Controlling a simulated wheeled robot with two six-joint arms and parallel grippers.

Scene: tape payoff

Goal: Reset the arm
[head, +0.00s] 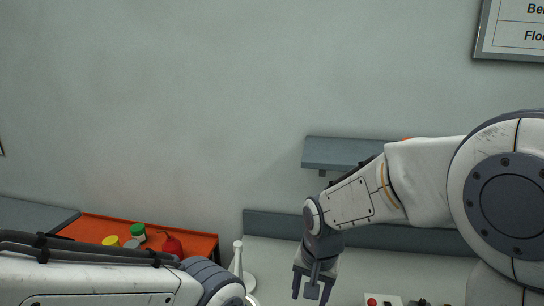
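My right gripper (312,287) is at the bottom middle, pointing down, with its arm coming in from the right. Its two fingers are apart with nothing seen between them; the tips are near the picture's lower edge. My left arm (100,280) comes in from the left along the bottom edge. Its gripper is out of view below the frame.
An orange-red surface (90,230) at the left bears a green-capped jar (138,231), a yellow lid (111,241) and a red object (172,244). A white post (238,258) stands right of it. A grey shelf (335,152) is on the wall. A box with a red button (372,301) is at the bottom.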

